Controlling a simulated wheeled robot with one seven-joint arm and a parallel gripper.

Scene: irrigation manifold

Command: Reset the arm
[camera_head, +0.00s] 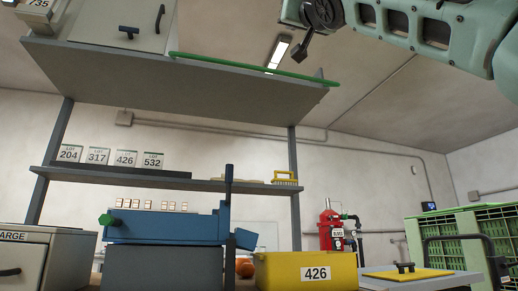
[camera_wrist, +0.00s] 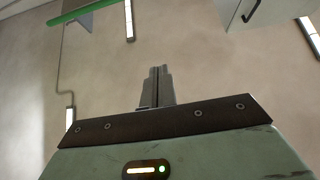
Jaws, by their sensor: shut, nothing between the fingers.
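My arm shows at the top right of the head view, raised high near the ceiling. My gripper (camera_wrist: 157,72) shows in the wrist view with its two fingers together and nothing between them. It points up toward the bare wall and ceiling and touches nothing. In the head view the end of the arm is at the top edge, to the right of the upper shelf, and the fingertips cannot be made out clearly.
An upper shelf (camera_head: 160,75) with a green rail (camera_head: 255,67) is left of my arm. Below are a lower shelf (camera_head: 220,186), a blue machine (camera_head: 165,228), a yellow bin (camera_head: 290,270) labelled 426, a red cylinder (camera_head: 327,230) and green crates (camera_head: 450,225). The space around my gripper is clear.

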